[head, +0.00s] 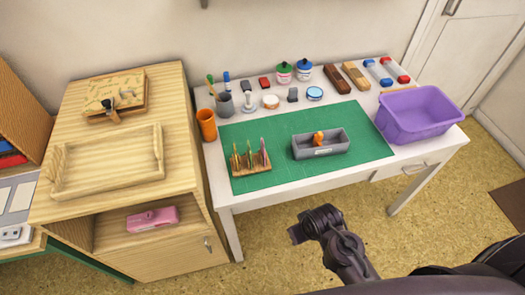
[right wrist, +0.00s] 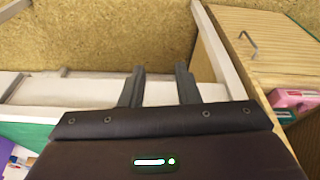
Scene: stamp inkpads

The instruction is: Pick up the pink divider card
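The pink divider card (head: 262,145) stands upright in a small wooden rack (head: 251,170) on the front left of the green mat, in the head view. Yellowish and green cards stand beside it in the same rack. My right gripper (right wrist: 160,71) shows in the right wrist view with its two fingers apart and nothing between them. In the head view my right arm is in front of the table, to the right of and nearer than the rack, and apart from the card. My left gripper is in neither view.
A grey tray (head: 322,153) with an orange object sits right of the rack on the green mat (head: 290,176). A purple bin (head: 418,112) stands at the table's right. An orange cup (head: 207,125) is behind the rack. A wooden cabinet (head: 160,235) adjoins the left.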

